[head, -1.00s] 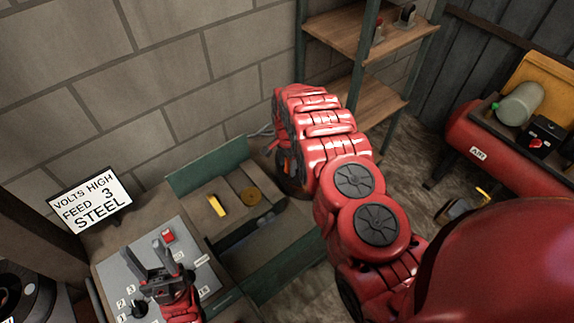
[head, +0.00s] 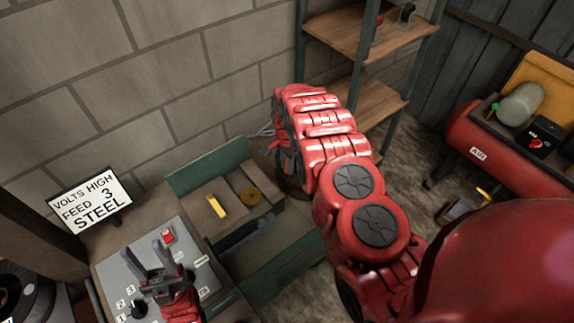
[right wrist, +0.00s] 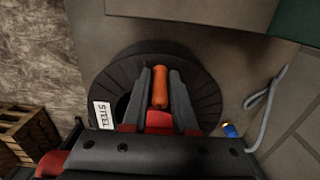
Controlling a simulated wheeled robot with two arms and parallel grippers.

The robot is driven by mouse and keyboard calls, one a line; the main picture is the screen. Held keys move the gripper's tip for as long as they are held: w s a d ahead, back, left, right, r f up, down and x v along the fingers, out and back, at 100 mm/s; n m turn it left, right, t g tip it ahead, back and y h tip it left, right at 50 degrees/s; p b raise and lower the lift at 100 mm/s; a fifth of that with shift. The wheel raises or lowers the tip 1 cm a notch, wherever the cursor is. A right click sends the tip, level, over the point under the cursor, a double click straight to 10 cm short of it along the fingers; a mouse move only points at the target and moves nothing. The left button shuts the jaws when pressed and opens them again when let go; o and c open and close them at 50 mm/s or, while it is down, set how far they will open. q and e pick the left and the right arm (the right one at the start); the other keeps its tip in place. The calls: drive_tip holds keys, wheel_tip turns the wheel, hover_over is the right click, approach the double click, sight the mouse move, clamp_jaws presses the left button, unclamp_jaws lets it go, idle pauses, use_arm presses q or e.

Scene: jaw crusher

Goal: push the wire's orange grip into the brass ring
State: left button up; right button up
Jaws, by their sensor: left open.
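The orange grip (right wrist: 160,88) stands between the fingertips of my right gripper (right wrist: 160,82) in the right wrist view, with both fingers close against its sides. In the head view my right arm hides most of that gripper; only a bit of orange (head: 287,164) shows beside it. A round brass piece (head: 251,196), which looks like the brass ring, lies on the green-sided machine, left of my right arm and apart from it. Its opening is too small to make out. My left gripper (head: 152,258) is open and empty above the grey control panel.
A yellow block (head: 217,206) lies beside the brass piece. The control panel (head: 205,280) has a red button (head: 168,237) and a black knob (head: 138,310). A dark round reel (right wrist: 205,90) with a STEEL label and a grey cable (right wrist: 268,98) lie below my right gripper.

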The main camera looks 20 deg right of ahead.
clamp_jaws()
idle(0.9)
drive_tip(key=shift+r+p, duration=1.4)
drive_tip(key=shift+r, duration=1.65)
